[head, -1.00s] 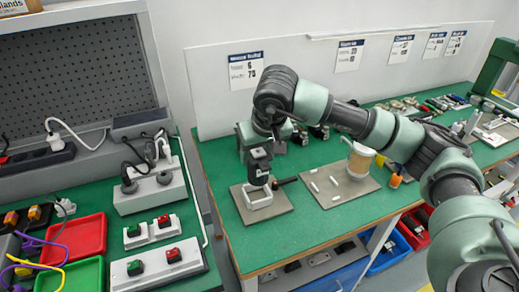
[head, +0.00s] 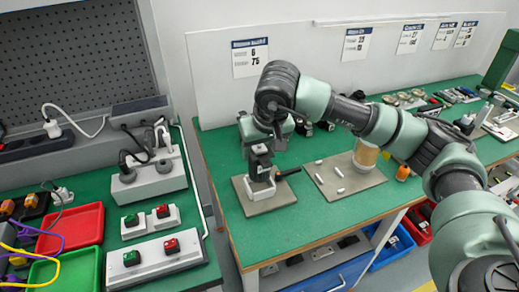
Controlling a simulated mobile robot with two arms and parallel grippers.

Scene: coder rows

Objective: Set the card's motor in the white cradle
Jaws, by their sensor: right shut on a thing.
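The white cradle (head: 261,193) stands on a grey square plate (head: 282,198) near the left end of the green table. My right gripper (head: 261,172) points down directly over the cradle, shut on a dark motor, which is mostly hidden by the jaws. A black piece (head: 288,172) sticks out to the right beside the jaws; whether it belongs to the motor I cannot tell. How deep the motor sits in the cradle is unclear. My left gripper is out of view.
Several dark motors stand behind my arm (head: 305,127). A second grey plate (head: 365,182) to the right bears white pieces and a tan cylinder (head: 366,154). An orange bottle (head: 403,172) stands beside it. Green table is clear in front of the plates.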

